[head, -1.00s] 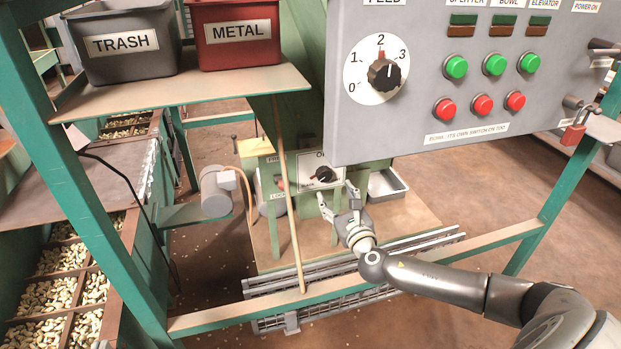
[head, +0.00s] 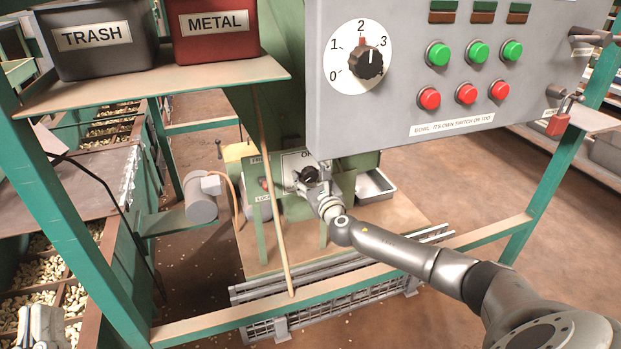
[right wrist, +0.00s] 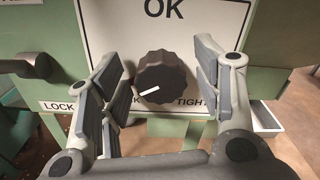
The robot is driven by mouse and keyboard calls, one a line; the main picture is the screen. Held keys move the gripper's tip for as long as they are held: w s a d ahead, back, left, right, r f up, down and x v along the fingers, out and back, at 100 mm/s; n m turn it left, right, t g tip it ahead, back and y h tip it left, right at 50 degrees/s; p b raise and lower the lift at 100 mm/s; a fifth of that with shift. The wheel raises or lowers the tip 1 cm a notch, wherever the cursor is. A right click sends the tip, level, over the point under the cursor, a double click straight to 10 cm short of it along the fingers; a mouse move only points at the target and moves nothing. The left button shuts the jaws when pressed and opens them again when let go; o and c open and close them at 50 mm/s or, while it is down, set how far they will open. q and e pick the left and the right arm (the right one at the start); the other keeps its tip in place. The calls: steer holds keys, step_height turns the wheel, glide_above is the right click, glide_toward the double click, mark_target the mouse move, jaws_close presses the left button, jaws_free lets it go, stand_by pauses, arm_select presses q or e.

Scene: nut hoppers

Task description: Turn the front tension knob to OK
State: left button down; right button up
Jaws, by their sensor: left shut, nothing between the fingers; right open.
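The front tension knob is a black, ridged knob (right wrist: 160,78) on a white plate (right wrist: 115,25) in the right wrist view. "OK" is printed above it and "TIGHT" at its lower right; another word at its lower left is partly hidden. Its white pointer mark points to the lower left, away from OK. The knob also shows in the head view (head: 308,175). My right gripper (right wrist: 158,85) is open, with one finger on each side of the knob and gaps visible. My left gripper (head: 40,328) is shut and empty at the lower left of the head view.
A grey control panel (head: 415,130) with a dial and buttons hangs above and right of my right arm. A green frame rail (head: 380,262) crosses in front, below my arm. A slanted wooden stick (head: 273,200) stands left of the knob. A lever (right wrist: 30,65) sits left of the plate.

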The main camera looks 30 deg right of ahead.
arm_select(q)
steer(key=shift+s+r, duration=0.15)
steer(key=shift+r, duration=0.15)
arm_select(e)
steer(key=shift+w, duration=0.2)
steer(key=shift+c, duration=0.2)
steer(key=c, duration=1)
steer(key=shift+o, duration=0.2)
